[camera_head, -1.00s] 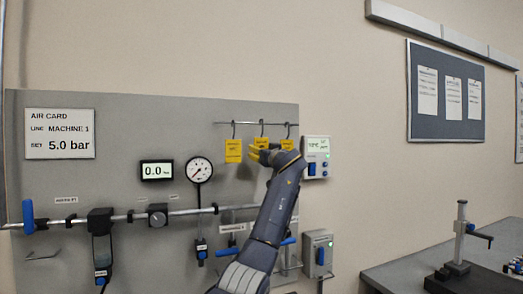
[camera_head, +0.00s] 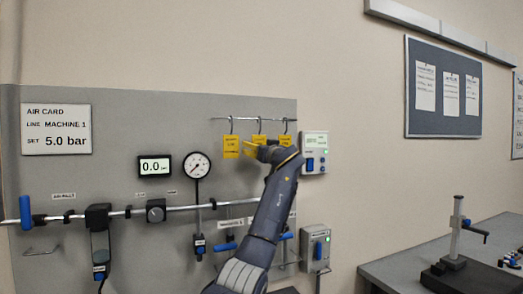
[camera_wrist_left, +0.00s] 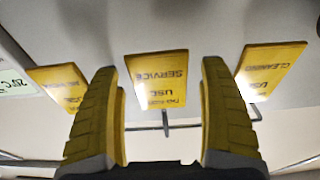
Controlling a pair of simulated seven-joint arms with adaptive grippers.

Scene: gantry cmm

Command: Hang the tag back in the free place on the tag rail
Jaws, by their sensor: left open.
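Three yellow tags hang by dark hooks from the thin tag rail (camera_head: 218,118). They are the left tag (camera_head: 232,147), the middle tag (camera_head: 259,137) and the right tag (camera_head: 285,138), the last two partly hidden by my left gripper (camera_head: 250,149). In the left wrist view, the open gripper (camera_wrist_left: 160,75) has its yellow fingers on either side of the "SERVICE" tag (camera_wrist_left: 157,80), with gaps on both sides. A "CLEANING" tag (camera_wrist_left: 270,68) is at the right there, and another tag (camera_wrist_left: 62,85) at the left. My right gripper is not in view.
The rail is on a grey panel (camera_head: 120,115) with a gauge (camera_head: 197,166), a display (camera_head: 154,166) and pipework below. A control box (camera_head: 314,152) is close to the rail's right end. A bench (camera_head: 400,270) stands at the right.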

